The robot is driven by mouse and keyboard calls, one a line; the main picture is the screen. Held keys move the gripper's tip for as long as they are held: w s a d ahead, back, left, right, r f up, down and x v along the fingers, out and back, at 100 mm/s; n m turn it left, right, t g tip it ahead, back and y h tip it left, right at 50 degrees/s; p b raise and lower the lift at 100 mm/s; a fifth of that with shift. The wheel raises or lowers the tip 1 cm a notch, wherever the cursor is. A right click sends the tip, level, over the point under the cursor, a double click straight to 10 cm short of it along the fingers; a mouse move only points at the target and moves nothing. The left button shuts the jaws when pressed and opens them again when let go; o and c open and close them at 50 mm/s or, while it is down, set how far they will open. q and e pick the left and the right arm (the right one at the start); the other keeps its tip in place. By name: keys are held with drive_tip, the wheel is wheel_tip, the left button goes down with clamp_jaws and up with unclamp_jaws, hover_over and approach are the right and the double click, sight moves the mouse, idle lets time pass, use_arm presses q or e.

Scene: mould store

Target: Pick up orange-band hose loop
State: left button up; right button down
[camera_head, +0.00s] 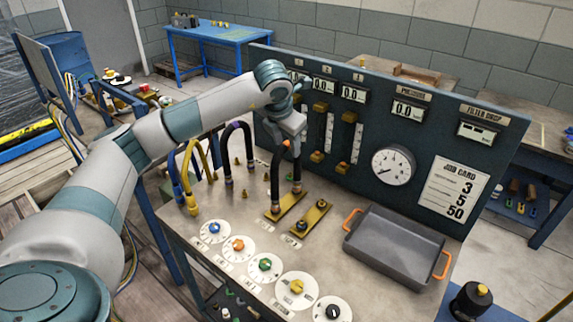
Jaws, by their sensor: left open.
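The orange-band hose loop (276,178) is a black arched hose that stands upright on a brass plate (289,207) near the middle of the bench. Its orange band (286,145) shows at the top of the arch. My left gripper (290,140) points down at the top of this loop, with its jaws open about the band. Its fingers are small and partly hidden by the wrist, so I cannot tell whether they touch the hose. My right gripper is not in view.
Purple (228,150) and yellow (190,175) hose loops stand to the left. A second brass plate (316,217) lies to the right, beside a grey tray (397,247) with orange handles. Dials (265,264) line the front. A gauge panel (440,130) rises behind.

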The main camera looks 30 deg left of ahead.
use_arm(q)
drive_tip(key=shift+w+f, duration=0.1)
drive_tip(key=shift+f, duration=0.25)
drive_tip(key=shift+w+a+f+p, duration=0.15)
drive_tip(key=shift+w+f+p, duration=0.15)
drive_tip(key=shift+p, duration=0.35)
drive_tip(key=p+x, duration=0.2)
drive_tip(key=x, duration=0.2)
drive_tip(key=shift+w+f, duration=0.15)
drive_tip(key=shift+w, duration=0.05)
drive_tip(key=shift+c, duration=0.7)
drive_tip(key=shift+a, duration=0.1)
clamp_jaws()
